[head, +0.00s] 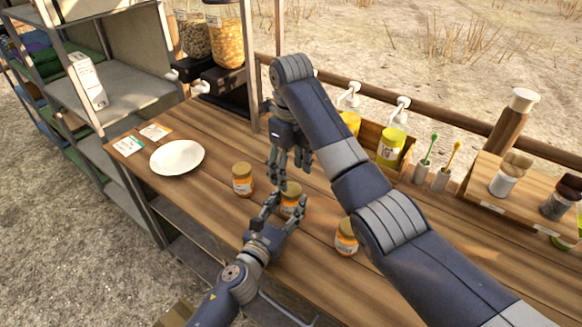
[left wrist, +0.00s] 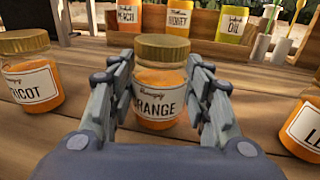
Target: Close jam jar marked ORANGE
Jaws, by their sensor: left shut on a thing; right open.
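The jam jar marked ORANGE (left wrist: 158,100) stands upright on the wooden counter, its label partly covered by a finger. Its gold lid (left wrist: 162,49) sits on top and looks level, with a band of jar showing below it; I cannot tell whether it is screwed tight. The jar also shows in the head view (head: 291,200). My left gripper (head: 279,208) is shut on the jar body, one finger on each side; it fills the lower left wrist view (left wrist: 160,120). My right gripper (head: 290,172) points down, open, just above the lid.
An APRICOT jar (head: 242,180) stands to the left and another lidded jar (head: 346,240), label starting LE, to the right. A white plate (head: 177,157) lies further left. Yellow containers (head: 391,146) stand in a wooden crate behind. Cereal dispensers (head: 226,35) stand at the back.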

